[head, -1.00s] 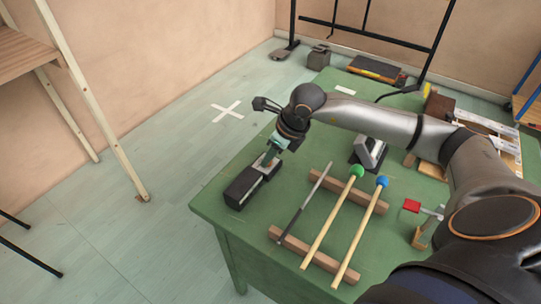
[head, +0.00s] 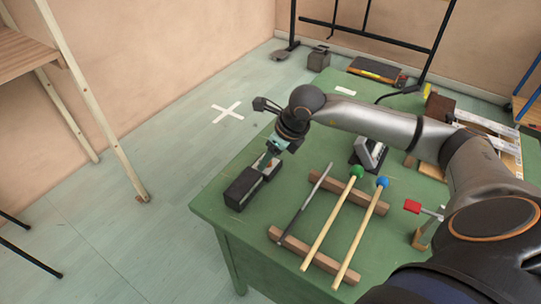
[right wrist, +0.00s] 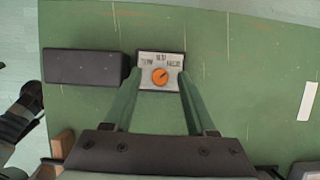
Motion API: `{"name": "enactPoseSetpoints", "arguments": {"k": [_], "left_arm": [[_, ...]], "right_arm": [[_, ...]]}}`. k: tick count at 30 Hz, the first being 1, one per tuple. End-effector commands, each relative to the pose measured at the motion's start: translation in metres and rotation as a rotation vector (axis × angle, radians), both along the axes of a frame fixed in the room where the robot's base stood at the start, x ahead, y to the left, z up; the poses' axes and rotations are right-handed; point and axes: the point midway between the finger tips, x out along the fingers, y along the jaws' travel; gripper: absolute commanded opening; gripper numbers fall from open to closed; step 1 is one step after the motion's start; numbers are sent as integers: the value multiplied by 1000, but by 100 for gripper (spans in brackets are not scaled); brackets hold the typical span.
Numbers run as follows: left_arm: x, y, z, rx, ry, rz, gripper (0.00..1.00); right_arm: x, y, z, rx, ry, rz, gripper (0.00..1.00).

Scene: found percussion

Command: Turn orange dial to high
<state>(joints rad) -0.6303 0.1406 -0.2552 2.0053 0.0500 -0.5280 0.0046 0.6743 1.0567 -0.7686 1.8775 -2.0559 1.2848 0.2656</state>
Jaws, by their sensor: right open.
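The orange dial (right wrist: 160,76) sits on a pale labelled plate (right wrist: 147,85) in the right wrist view. A dark mark on the dial slants toward the plate's upper right; the small lettering is too blurred to read surely. My right gripper (right wrist: 159,74) is open, with one green finger on each side of the plate; I cannot tell whether they touch it. In the head view, my right gripper (head: 271,153) points down over the dial's small dark unit, and the dial is not clearly visible there. My left gripper is not in view.
A black box (head: 242,188) stands right beside the dial unit, near the edge of the green table (head: 225,215). A green-headed mallet (head: 335,210), a blue-headed mallet (head: 362,225) and a grey rod (head: 305,203) lie across wooden bars nearby.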

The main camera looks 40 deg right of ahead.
Motion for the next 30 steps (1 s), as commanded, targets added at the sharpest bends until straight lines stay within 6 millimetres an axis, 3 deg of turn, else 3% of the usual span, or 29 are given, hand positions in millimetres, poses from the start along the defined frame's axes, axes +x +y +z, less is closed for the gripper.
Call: {"name": "enactPoseSetpoints", "arguments": {"k": [8, 21, 30], "left_arm": [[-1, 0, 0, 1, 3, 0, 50], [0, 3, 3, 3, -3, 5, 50], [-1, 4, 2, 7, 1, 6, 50]], "right_arm": [[-1, -2, 6, -1, -2, -1, 57], [-32, -14, 86, -3, -4, -1, 57], [-44, -18, 115, 0, -1, 0, 57]]}}
